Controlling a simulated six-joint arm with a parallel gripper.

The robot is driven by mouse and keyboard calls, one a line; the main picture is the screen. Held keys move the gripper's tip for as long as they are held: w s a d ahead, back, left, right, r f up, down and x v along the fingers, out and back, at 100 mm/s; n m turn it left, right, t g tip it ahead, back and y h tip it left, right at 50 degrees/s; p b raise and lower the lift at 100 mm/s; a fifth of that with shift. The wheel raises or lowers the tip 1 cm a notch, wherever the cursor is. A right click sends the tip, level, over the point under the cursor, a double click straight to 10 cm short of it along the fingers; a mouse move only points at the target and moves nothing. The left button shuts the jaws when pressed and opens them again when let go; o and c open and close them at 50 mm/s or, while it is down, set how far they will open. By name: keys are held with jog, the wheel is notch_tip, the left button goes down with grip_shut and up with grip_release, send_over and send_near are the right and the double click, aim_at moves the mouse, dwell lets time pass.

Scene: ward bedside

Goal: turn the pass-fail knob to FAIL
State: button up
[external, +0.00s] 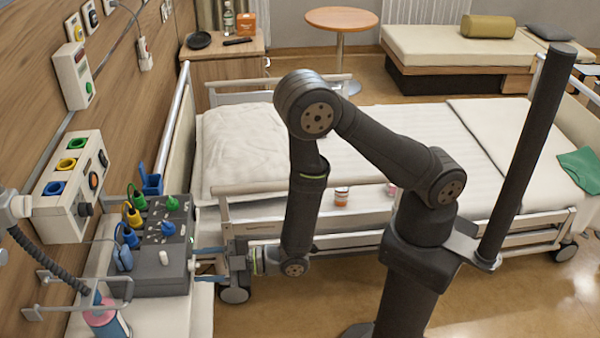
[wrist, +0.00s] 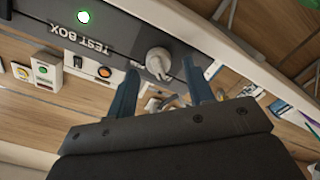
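The dark test box (external: 165,283) stands on the bedside surface at the left of the external view. In the wrist view its face (wrist: 108,38) carries upside-down TEST BOX lettering and a lit green lamp (wrist: 83,17). The pale grey knob (wrist: 158,62) sticks out from that face, with a partly hidden label beside it. My gripper (external: 209,263) is at the box's right side. In the wrist view its two blue fingers (wrist: 162,84) are apart, one on each side of the knob's line, with visible gaps to it. Whether the tips reach the knob's depth is unclear.
Coloured plugs (external: 135,215) rise from the box top. A wall panel (external: 75,185) and a rail with a bottle (external: 105,318) are close by at left. The bed (external: 270,240) stands just behind my forearm.

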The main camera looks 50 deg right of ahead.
jog(key=v, duration=1.7)
jog(key=shift+s+d+r, duration=0.1)
jog(key=x, duration=1.7)
